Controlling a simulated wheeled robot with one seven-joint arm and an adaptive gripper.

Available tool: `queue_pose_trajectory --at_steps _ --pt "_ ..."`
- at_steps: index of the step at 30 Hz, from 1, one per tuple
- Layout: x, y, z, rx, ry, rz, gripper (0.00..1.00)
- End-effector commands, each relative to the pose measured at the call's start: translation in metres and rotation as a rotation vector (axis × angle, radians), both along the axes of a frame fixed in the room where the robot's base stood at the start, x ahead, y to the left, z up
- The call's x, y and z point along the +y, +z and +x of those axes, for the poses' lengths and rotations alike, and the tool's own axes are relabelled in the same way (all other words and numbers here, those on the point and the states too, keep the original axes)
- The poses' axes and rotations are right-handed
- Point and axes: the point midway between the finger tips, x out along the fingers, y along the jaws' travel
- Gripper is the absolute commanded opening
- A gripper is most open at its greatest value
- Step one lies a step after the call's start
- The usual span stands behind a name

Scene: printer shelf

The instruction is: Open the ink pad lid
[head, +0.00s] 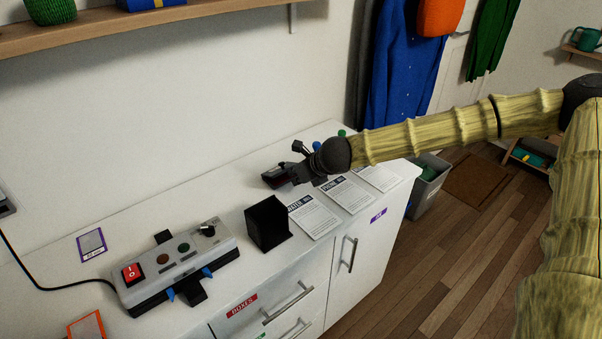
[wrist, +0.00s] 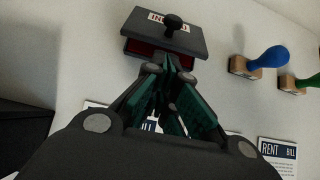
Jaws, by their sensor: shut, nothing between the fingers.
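The ink pad (wrist: 133,48) is a dark box on the white counter, with a dark lid (wrist: 190,40) that carries a white label and a black knob (wrist: 173,21). A strip of dark red shows below the lid's near edge, so the lid appears at least partly raised. In the head view the ink pad (head: 272,177) is small and partly hidden by my gripper (head: 290,172). In the wrist view my gripper (wrist: 168,66) is shut and empty, its fingertips at the lid's near edge. I cannot tell whether they touch it.
A blue-handled stamp (wrist: 266,58) and a green-handled stamp (wrist: 303,82) stand right of the pad. Printed bills (head: 313,217) lie along the counter's front. A black box (head: 268,223) and a grey machine with a red switch (head: 175,262) are to the left.

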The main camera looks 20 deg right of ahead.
Motion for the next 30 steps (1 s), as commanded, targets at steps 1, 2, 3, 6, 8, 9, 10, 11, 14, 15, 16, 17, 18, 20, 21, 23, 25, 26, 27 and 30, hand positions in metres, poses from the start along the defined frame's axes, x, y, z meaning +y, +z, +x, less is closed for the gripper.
queue_pose_trajectory --at_steps 1,2,3,6,8,9,10,11,14,15,16,17,18,20,21,23,25,26,27,30 --pt "0.002 -0.005 0.003 0.001 0.001 0.0 0.0" --pt "0.003 -0.007 0.006 0.001 0.0 0.0 0.0" --pt "0.004 -0.009 0.008 0.001 0.0 0.0 0.0" --pt "0.006 -0.015 0.014 0.001 0.001 0.0 0.0" --pt "0.007 -0.018 0.016 0.001 0.001 0.0 0.0" --pt "0.008 -0.019 0.017 0.001 0.001 0.0 0.0" --pt "0.008 -0.02 0.018 0.0 0.001 0.0 0.0" --pt "0.008 -0.02 0.019 0.0 0.002 -0.001 0.0" --pt "0.008 -0.021 0.02 -0.001 0.002 0.0 0.0" --pt "0.009 -0.021 0.02 -0.001 0.002 0.0 0.0" --pt "0.009 -0.021 0.02 -0.001 0.002 0.0 0.0" --pt "0.009 -0.021 0.02 -0.001 0.002 0.0 0.0" --pt "0.009 -0.021 0.02 -0.001 0.002 0.0 0.0" --pt "0.009 -0.021 0.02 -0.001 0.002 0.0 0.0" --pt "0.009 -0.021 0.02 0.0 0.002 -0.001 0.0" --pt "0.009 -0.021 0.02 0.0 0.002 -0.001 0.0" --pt "0.008 -0.021 0.02 0.001 0.001 0.0 0.0" --pt "0.008 -0.02 0.02 0.001 0.001 0.0 0.0" --pt "0.007 -0.02 0.02 0.003 0.0 -0.001 0.0" --pt "0.004 -0.017 0.019 0.011 -0.005 -0.004 0.0"
